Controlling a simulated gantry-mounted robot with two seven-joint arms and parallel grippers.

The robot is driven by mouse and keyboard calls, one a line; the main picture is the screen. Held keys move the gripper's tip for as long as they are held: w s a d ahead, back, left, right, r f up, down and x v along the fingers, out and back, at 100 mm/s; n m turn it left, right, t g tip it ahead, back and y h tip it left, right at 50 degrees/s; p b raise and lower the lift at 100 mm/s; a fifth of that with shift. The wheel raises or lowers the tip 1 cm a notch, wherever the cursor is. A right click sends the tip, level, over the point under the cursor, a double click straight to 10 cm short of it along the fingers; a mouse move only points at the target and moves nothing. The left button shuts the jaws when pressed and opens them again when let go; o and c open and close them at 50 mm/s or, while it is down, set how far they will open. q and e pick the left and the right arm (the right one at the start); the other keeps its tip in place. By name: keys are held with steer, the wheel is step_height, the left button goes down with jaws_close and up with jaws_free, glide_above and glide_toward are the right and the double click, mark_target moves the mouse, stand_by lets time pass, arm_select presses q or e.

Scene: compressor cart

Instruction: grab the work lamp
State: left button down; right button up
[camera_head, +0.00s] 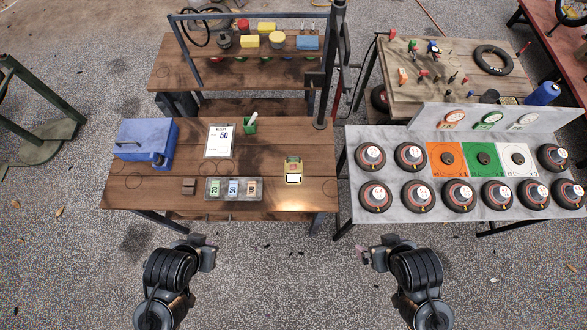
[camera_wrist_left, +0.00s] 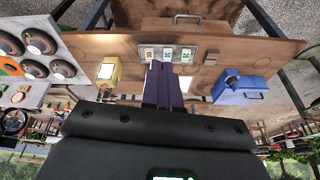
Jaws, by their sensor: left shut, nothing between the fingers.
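The work lamp (camera_head: 293,170) appears to be the small yellow unit with a white face on the right part of the wooden bench. A bright glow lies on the wood in front of it. In the left wrist view it shows as a yellow block with a pale face (camera_wrist_left: 108,72), left of the fingers. My left gripper (camera_head: 212,252) is in front of the bench's near edge, apart from the lamp; its dark fingers (camera_wrist_left: 163,85) are together and empty. My right gripper (camera_head: 362,257) is in front of the gap between the tables, also apart from the lamp; its fingers are too small to read.
The wooden bench (camera_head: 120,190) also holds a blue box (camera_head: 146,139), a price card (camera_head: 220,141), a green cup (camera_head: 249,125), a brown block (camera_head: 188,186) and a tray of labelled cards (camera_head: 233,197). A dark post (camera_head: 328,75) rises behind the lamp.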

arm_select(q)
steer(key=c, duration=1.8)
jaws_free()
steer(key=o, duration=1.8)
